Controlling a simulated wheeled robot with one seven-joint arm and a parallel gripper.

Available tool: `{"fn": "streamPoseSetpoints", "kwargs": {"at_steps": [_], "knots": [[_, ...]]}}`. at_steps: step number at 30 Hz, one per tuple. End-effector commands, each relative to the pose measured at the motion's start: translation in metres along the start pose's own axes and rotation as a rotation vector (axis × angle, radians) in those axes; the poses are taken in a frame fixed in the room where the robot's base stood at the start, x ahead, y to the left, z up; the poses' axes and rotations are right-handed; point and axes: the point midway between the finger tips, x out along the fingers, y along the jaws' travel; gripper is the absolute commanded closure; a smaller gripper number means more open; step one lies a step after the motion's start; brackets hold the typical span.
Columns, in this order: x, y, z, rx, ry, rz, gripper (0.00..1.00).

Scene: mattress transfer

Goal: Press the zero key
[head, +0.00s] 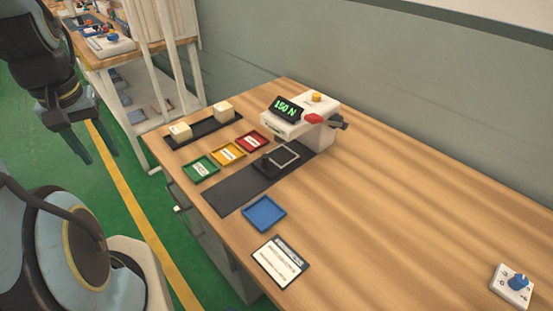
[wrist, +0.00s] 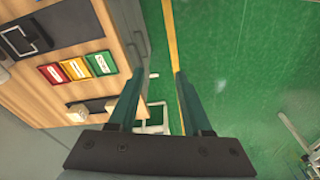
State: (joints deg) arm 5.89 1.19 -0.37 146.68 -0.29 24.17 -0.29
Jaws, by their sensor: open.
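A white tester (head: 325,133) stands at the back of the wooden bench in the head view. Its dark display (head: 287,108) reads 150 N in green. A yellow key (head: 316,97) sits on its top, and a red key (head: 313,118) sits at its front right. I cannot read a label on either key, so I cannot tell which is the zero key. My gripper (head: 73,158) is open and empty, left of the bench over the green floor.
Green (head: 200,168), yellow (head: 228,153) and red (head: 251,141) trays lie before the tester, near a black mat (head: 232,196). A black strip (head: 204,129) holds two pale blocks. A blue tray (head: 264,213), a card (head: 280,261) and a knob box (head: 513,286) lie rightward. The bench's right side is mostly clear.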

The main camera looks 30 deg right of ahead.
Motion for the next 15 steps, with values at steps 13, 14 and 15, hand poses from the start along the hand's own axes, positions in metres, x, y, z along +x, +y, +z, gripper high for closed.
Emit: {"fn": "streamPoseSetpoints", "kwargs": {"at_steps": [13, 14, 15], "knots": [[0.0000, 0.0000, 0.0000, 0.000, 0.000, 0.000, 1.00], [0.0000, 0.0000, 0.0000, 0.000, 0.000, 0.000, 1.00], [0.0000, 0.0000, 0.0000, 0.000, 0.000, 0.000, 1.00]]}}
